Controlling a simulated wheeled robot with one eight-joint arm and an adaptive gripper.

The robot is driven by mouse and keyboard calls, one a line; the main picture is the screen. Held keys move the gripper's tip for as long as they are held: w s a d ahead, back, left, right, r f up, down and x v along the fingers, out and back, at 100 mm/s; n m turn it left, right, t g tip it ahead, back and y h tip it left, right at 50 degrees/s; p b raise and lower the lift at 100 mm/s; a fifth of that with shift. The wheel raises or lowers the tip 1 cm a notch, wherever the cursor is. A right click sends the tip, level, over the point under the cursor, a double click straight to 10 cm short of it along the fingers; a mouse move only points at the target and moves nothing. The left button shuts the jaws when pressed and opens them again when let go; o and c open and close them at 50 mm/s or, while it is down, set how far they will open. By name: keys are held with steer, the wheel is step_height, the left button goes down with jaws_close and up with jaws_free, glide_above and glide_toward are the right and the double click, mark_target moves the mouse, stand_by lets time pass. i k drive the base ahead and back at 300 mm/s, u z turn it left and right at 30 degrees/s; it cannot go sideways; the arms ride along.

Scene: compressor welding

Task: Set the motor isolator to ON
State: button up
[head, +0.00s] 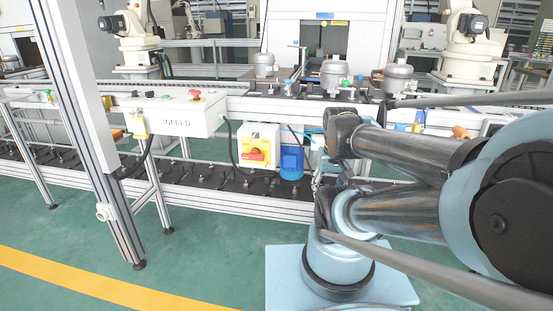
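The motor isolator (259,148) is a pale box with a yellow front plate, mounted low on the conveyor frame near the middle of the head view. Its red rotary handle (257,155) shows on the plate. The handle looks roughly level, but its ON or OFF marking is too small to read. My arm comes in from the right, and its dark far joint is to the right of the isolator, apart from it in the picture. I cannot make out my gripper or its fingers; the arm's links may hide them.
A blue motor (291,163) sits just right of the isolator. Above left is a white INFEED control box (172,115) with buttons. A grey post (86,110) stands at left. Compressors (335,75) rest on the conveyor.

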mark_target(254, 154)
steer(key=z, duration=1.1)
steer(key=k, duration=1.05)
steer(key=u, duration=0.7)
